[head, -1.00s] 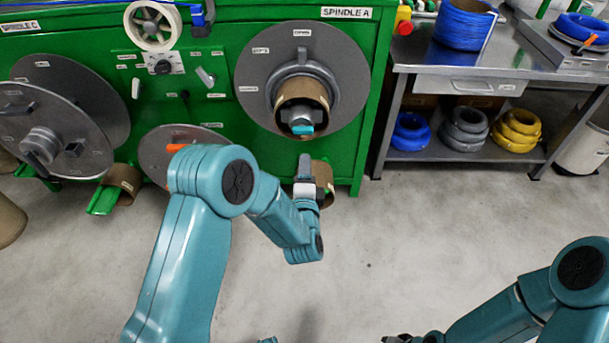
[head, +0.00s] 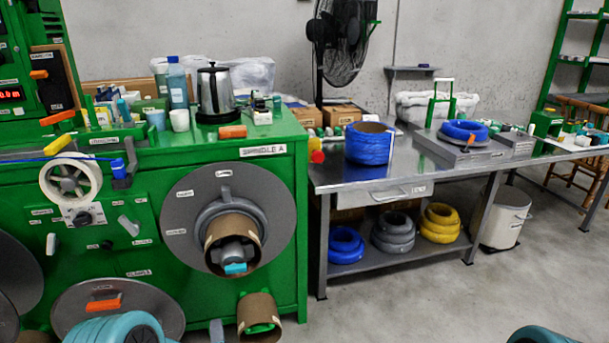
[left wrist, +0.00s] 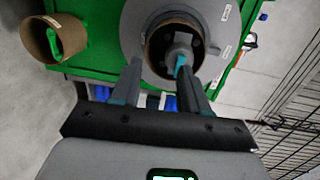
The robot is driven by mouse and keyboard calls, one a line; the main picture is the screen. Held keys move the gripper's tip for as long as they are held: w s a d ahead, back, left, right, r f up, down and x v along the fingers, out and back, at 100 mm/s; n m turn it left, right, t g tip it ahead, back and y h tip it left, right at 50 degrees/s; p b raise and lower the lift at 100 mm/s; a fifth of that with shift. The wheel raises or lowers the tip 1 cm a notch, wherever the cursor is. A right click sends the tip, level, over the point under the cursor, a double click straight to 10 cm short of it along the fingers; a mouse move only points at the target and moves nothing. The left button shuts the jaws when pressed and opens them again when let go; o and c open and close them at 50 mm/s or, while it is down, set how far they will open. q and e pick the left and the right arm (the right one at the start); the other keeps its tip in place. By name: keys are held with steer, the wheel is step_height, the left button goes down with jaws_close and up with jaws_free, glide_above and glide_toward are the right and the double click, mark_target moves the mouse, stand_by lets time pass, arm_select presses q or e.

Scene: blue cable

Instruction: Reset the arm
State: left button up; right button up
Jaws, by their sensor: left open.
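My left gripper shows in the left wrist view (left wrist: 158,68), its two grey fingers apart with nothing between them. In the head view only a grey tip of it (head: 217,332) shows at the bottom edge, below the spindle A disc (head: 180,205). In the left wrist view the spindle's cardboard core (left wrist: 150,45) and teal-tipped shaft lie beyond the fingers; I cannot tell the gap. My left arm shows as a teal joint at the bottom left of the head view. My right arm shows only as a teal piece at the bottom right; its gripper is out of frame.
The green machine (head: 285,185) fills the left side, with a kettle (head: 216,92) on top. A cardboard tube (head: 259,312) sticks out low at its front. A steel bench (head: 335,178) holds a blue cable roll (head: 370,146). The floor (head: 400,300) before the bench is clear.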

arm_select(q)
steer(key=s+d+f+n+g+h, duration=0.2)
steer(key=s+f+n+g+h, duration=0.4)
steer(key=s+f, duration=0.65)
steer(key=s+d+f+n+g+h, duration=0.25)
steer(key=s+d+n+g, duration=0.2)
steer(key=s, duration=0.35)
steer(key=s+d+f+n+g+h, duration=0.1)
steer(key=s+d+f+n+g, duration=0.2)
steer(key=s+n+g, duration=0.3)
step_height(320, 180, up, 19)
steer(key=t+p, duration=0.1)
steer(key=p, duration=1.7)
steer(key=shift+s+p, duration=0.3)
steer(key=shift+s, duration=0.15)
